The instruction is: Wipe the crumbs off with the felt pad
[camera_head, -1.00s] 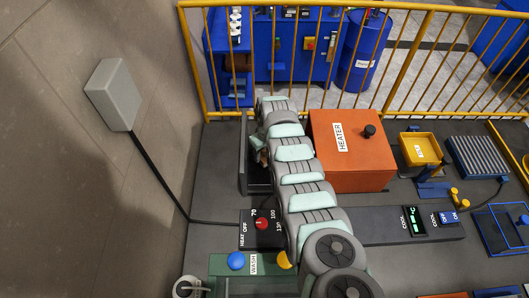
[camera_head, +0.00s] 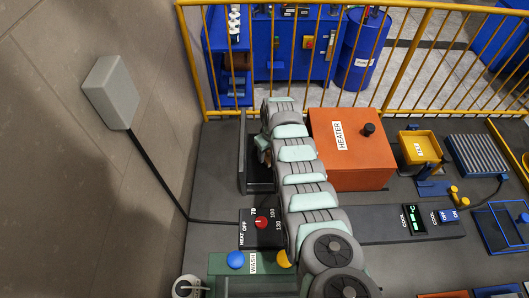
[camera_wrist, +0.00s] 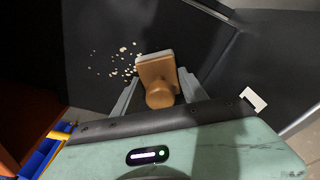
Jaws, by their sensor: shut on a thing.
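The felt pad (camera_wrist: 156,68) shows in the wrist view as a tan block with a pale layer along its far edge and a round knob handle. My gripper (camera_wrist: 158,88) is shut on it, one grey finger on each side of the knob. Pale crumbs (camera_wrist: 121,60) lie scattered on a dark surface, mostly left of the pad; some are close to its left edge. I cannot tell whether the pad touches the surface. In the head view my gripper (camera_head: 264,150) is over the dark tray (camera_head: 257,187), and my arm hides much of that tray, the pad and the crumbs.
The orange heater box (camera_head: 371,165) stands right of my arm. The heat control panel (camera_head: 262,228) with a red knob lies in front of the tray. A yellow railing (camera_head: 300,5) runs behind. A grey box on a black pole (camera_head: 112,92) stands left.

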